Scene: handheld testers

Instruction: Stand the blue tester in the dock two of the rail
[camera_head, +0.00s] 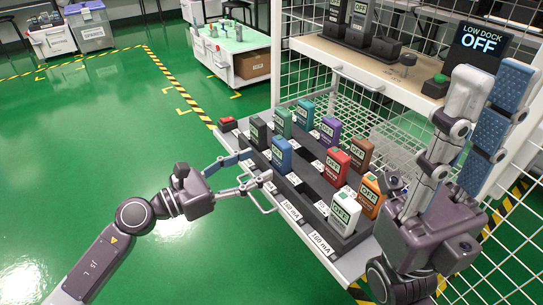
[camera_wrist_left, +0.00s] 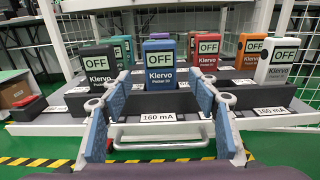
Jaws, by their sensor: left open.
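The blue tester (camera_head: 281,155), its screen reading OFF, stands upright in the front row of the black stepped rack (camera_head: 300,175). It is also in the middle of the left wrist view (camera_wrist_left: 158,62), behind a 160 mA label. My left gripper (camera_head: 258,167) is open and empty in front of it. In the left wrist view its fingers (camera_wrist_left: 160,88) stand either side of the tester's lower part, apparently short of it. My right gripper (camera_head: 487,88) points up at the right, open and empty. A dark rail (camera_head: 352,40) with upright testers is on the upper shelf; dock numbers are not readable.
A dark tester (camera_head: 259,133) and a white tester (camera_head: 345,211) share the front row; green, purple, red, brown and orange ones stand around. A LOW DOCK OFF display (camera_head: 484,40) and green button (camera_head: 435,87) are on the shelf (camera_head: 375,75). Wire mesh stands behind.

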